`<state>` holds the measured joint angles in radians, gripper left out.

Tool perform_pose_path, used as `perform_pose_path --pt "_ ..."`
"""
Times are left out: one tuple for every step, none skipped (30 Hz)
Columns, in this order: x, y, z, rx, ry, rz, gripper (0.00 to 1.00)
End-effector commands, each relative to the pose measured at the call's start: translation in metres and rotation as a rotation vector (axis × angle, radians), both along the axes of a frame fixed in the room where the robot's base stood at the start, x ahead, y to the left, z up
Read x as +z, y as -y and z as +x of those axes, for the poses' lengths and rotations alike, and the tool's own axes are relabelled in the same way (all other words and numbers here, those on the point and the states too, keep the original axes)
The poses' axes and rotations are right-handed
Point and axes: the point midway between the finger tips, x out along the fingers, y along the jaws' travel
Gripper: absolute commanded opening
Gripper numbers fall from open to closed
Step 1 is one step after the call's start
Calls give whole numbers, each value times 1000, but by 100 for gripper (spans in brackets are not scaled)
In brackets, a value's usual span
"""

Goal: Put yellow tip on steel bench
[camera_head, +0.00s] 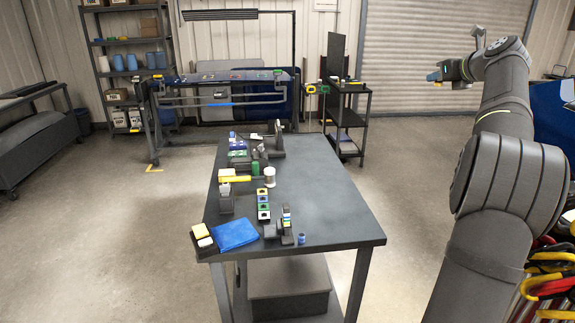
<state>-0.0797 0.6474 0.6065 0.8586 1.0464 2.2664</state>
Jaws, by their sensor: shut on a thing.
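My gripper (436,75) is raised at the upper right, in front of the roller shutter and well away from the bench. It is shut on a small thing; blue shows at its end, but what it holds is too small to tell. The dark grey steel bench (330,205) stands in the middle. A yellow piece (236,179) lies toward its left side. A row of small pieces with yellow, blue and green parts (263,203) stands near the middle. I cannot tell which is the yellow tip.
A blue cloth (235,234) lies at the bench's front left. A small blue cylinder (301,239) stands near the front edge. A white spool (269,176) and dark fixtures (277,140) stand farther back. The bench's right side is clear. A dark cart (347,115) stands behind.

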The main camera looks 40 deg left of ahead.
Motion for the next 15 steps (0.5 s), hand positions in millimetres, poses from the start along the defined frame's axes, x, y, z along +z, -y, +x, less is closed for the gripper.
perform_pose_path --pt "-23 -23 3 45 -9 1 0" --pt "-34 -36 4 71 -8 2 0" --pt "-49 -51 5 104 -9 2 0" --pt "-61 -63 4 131 -8 2 0" --pt "-72 -75 4 156 -8 2 0" --pt "-87 -91 3 192 -8 2 0" --pt "-98 -103 2 218 -9 3 0" --pt "-110 -115 0 246 -9 2 0" --pt "-125 -130 -2 280 -9 3 0" --pt "-136 -142 -4 308 -10 3 0" --pt "-147 -154 -7 336 -8 2 0" --pt "-163 -170 -11 372 -9 2 0" --pt "-174 -181 -15 400 -9 2 0" --pt "-186 -192 -19 428 -10 2 0" --pt "-201 -208 -24 465 -10 2 0"
